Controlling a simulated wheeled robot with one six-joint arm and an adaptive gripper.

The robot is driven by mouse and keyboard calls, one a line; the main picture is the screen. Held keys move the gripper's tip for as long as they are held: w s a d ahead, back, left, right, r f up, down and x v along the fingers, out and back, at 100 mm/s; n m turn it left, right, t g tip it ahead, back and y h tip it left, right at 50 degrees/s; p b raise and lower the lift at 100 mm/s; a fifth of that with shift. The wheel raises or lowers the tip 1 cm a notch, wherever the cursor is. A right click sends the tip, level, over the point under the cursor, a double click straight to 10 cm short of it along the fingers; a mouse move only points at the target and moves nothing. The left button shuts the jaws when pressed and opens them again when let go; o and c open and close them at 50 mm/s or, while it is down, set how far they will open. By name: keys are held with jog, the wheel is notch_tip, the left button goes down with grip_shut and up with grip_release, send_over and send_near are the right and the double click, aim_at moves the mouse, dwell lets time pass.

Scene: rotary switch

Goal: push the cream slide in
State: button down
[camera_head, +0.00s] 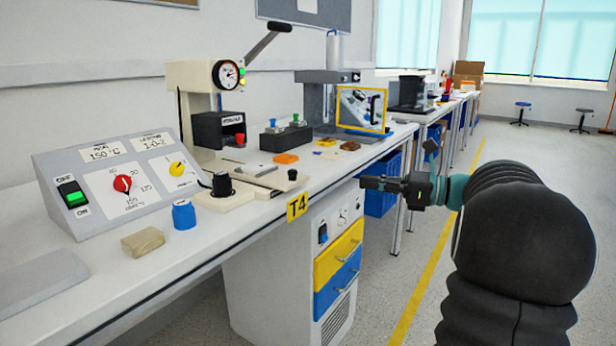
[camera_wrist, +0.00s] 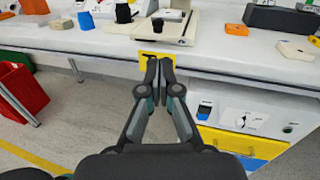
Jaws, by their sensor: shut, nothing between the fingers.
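A low cream slide unit (camera_head: 282,182) lies flat near the front edge of the bench, just behind the yellow T4 label, with a small dark knob on its right part. In the wrist view the cream slide unit (camera_wrist: 172,40) lies straight beyond my fingertips. How far its slide sticks out is too small to tell. My gripper (camera_head: 364,182) is out over the aisle, in front of the bench edge, pointing left at the bench. It also shows in the wrist view (camera_wrist: 160,60), with its fingers together and empty. It is apart from the slide unit.
A cream plate with a black knob (camera_head: 222,186) stands left of the slide unit. A blue cap (camera_head: 184,214) and a tan block (camera_head: 143,241) lie nearer. An orange block (camera_head: 286,158) lies behind. A white cabinet (camera_head: 290,270) stands under the bench. The aisle is clear.

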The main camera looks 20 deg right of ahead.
jog(key=x, duration=1.4)
jog(key=shift+a+b, duration=0.15)
jog(key=shift+b, duration=0.15)
